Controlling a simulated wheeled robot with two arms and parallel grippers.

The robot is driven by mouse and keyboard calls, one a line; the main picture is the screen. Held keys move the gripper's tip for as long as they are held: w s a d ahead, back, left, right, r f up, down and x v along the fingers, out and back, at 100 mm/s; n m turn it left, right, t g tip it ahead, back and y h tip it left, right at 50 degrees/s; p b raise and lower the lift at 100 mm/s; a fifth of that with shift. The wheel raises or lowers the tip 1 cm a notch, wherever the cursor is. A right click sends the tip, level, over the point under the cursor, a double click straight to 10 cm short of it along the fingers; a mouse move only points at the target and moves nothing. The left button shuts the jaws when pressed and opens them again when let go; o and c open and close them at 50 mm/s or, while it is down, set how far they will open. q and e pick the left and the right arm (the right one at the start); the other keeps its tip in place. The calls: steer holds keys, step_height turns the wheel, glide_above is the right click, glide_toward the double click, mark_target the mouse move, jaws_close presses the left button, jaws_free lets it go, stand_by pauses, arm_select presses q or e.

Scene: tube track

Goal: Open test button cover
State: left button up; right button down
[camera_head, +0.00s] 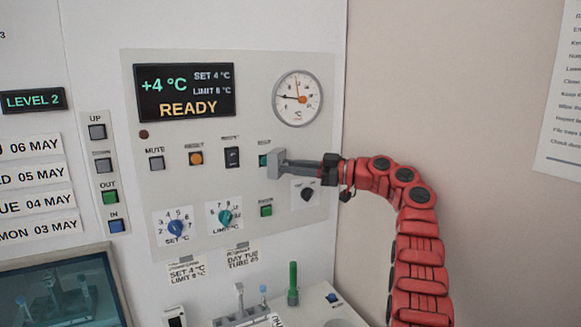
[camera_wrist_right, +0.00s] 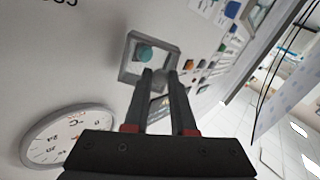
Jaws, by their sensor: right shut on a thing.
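The test button (camera_head: 264,160) is a teal button on the upper right of the control panel, under a small label. Its grey cover (camera_head: 277,164) stands at the button's right side, partly hidden by my fingers. In the right wrist view the cover shows as a grey frame (camera_wrist_right: 128,72) around the teal button (camera_wrist_right: 145,54). My right gripper (camera_head: 293,164) reaches in from the right and is shut on the cover. Its two fingers (camera_wrist_right: 161,74) meet the frame's edge. How far the cover is tilted I cannot tell. My left gripper is not in view.
A round dial gauge (camera_head: 298,98) sits above the button. A black knob (camera_head: 308,194) and a green button (camera_head: 266,210) are just below. An orange button (camera_head: 196,158) and a black switch (camera_head: 232,157) are to the left. A green-capped tube (camera_head: 293,284) stands lower down.

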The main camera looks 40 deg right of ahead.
stand_by(0.3)
steer(key=c, duration=0.7)
jaws_free()
steer(key=shift+c, duration=0.2)
steer(key=shift+r, duration=0.1)
